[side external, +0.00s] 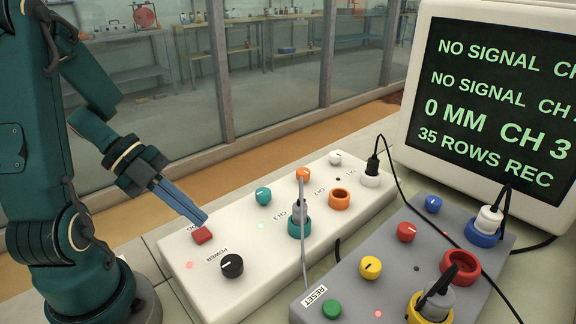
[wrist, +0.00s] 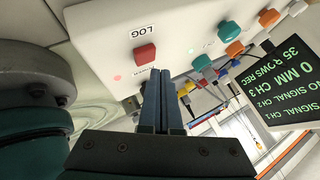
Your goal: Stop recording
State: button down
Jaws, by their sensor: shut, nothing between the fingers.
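A square red button (side external: 202,236) sits at the near left end of the white panel (side external: 190,275). In the wrist view the red button (wrist: 145,53) stands beside a label reading LOG, with a small lit pink lamp near it. My gripper (side external: 205,219) is shut and empty, its tips close over the button; I cannot tell whether they touch it. In the wrist view the gripper's tips (wrist: 163,72) are just below and right of the button. The monitor (side external: 495,110) reads NO SIGNAL on two lines, 0 MM CH 3, and 35 ROWS REC.
A black POWER knob (side external: 232,266) is close to the red button. A teal knob (side external: 263,196) and a plug in a teal socket (side external: 300,226) stand further along. A grey panel (side external: 345,290) with knobs, plugs and loose cables lies to the right. Glass (side external: 280,75) runs behind.

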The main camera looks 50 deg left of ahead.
aim_at(196, 231)
jog(key=shift+f, duration=0.15)
dwell(0.5)
jog(key=shift+f, duration=0.3)
jog(key=shift+f, duration=0.45)
dwell(0.7)
jog(key=shift+r, duration=0.95)
notch_tip(196, 231, up, 6)
dwell(0.5)
dwell(0.4)
